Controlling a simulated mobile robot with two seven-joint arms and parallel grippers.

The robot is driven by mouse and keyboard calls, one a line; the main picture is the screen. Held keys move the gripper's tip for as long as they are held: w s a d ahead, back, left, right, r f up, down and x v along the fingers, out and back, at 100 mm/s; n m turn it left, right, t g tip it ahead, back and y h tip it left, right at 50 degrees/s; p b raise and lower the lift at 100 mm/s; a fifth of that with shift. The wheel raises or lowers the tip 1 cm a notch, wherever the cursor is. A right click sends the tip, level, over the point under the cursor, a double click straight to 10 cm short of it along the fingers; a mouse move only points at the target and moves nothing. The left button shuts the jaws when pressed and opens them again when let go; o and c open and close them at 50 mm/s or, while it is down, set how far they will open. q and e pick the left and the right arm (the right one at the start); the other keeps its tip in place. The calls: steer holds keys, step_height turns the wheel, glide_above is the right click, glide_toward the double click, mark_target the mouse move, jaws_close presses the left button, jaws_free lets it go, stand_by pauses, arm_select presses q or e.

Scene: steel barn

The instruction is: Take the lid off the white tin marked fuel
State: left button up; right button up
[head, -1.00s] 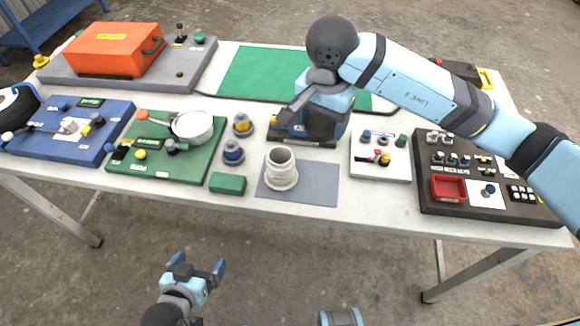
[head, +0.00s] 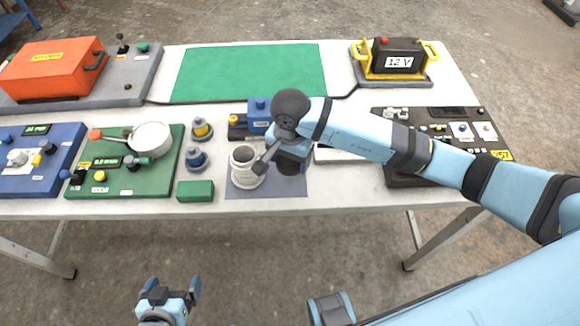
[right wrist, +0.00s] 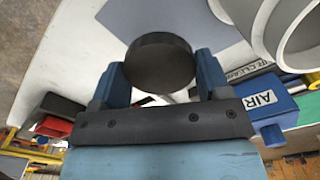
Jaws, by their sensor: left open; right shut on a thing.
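The white tin (head: 245,168) stands upright on the grey mat (head: 240,190) near the table's front edge. Its top looks open, and I cannot read its marking. Its pale rim also shows at the upper right of the right wrist view (right wrist: 293,40). My right gripper (right wrist: 162,70) is shut on a dark round lid-like piece (right wrist: 160,60). In the head view this dark piece (head: 290,166) is just right of the tin, over the mat; whether it touches the mat is unclear. My left gripper (head: 172,285) is open and empty, in front of the table.
A green block (head: 195,191) and two knobbed pieces, one yellow-topped (head: 200,130) and one blue-topped (head: 196,160), stand left of the tin. A blue box marked AIR (right wrist: 268,103) is close to the right gripper. The green mat (head: 250,75) behind is clear.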

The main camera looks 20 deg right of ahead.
mark_target(290, 170)
step_height(290, 170, down, 4)
steer(key=shift+f, duration=0.1)
steer(key=shift+f, duration=0.2)
steer(key=o, duration=1)
